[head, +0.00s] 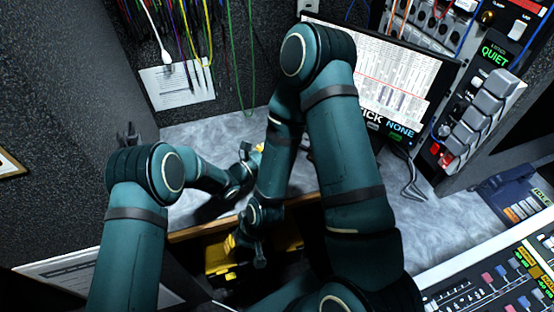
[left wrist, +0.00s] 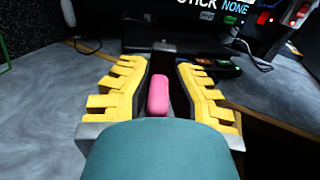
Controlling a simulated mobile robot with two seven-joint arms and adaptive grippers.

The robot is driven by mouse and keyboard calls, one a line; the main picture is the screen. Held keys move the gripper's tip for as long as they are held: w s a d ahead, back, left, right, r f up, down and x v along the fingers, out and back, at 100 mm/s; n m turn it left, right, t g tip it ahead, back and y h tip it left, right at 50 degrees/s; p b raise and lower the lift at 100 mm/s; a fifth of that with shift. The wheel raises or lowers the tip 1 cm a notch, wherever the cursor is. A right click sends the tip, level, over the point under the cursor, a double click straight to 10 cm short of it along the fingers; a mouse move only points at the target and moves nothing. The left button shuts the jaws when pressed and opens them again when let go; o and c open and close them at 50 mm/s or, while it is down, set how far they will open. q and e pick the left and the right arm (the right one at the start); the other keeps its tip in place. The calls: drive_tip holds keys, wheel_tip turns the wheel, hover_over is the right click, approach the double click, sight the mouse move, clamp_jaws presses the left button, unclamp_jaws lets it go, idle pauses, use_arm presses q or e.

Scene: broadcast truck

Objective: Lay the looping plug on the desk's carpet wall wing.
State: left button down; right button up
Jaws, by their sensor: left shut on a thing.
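My left gripper (head: 252,150) is over the grey marbled desk (head: 215,132), partly hidden by my right arm in the head view. In the left wrist view its yellow-padded fingers (left wrist: 161,75) are shut on a pink plug (left wrist: 158,95), which lies between them. I cannot make out the plug in the head view. The desk's left part (head: 185,140) meets the dark carpet wall (head: 85,75) and is bare there. My right gripper (head: 246,248) hangs low in front of the desk's wooden edge; whether it is open is not clear.
A monitor (head: 400,85) stands at the desk's back. Hanging cables (head: 210,35) and a pinned paper sheet (head: 178,87) are on the back wall. A blue phone (head: 520,195) and mixing console (head: 495,285) are at right.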

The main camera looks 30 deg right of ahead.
use_arm(q)
wheel_tip(320, 180, down, 4)
drive_tip(key=shift+r+b, duration=0.1)
drive_tip(key=shift+b, duration=0.35)
drive_tip(key=shift+r, duration=0.1)
drive_tip(key=c, duration=1)
unclamp_jaws()
drive_tip(key=shift+w+a, duration=0.1)
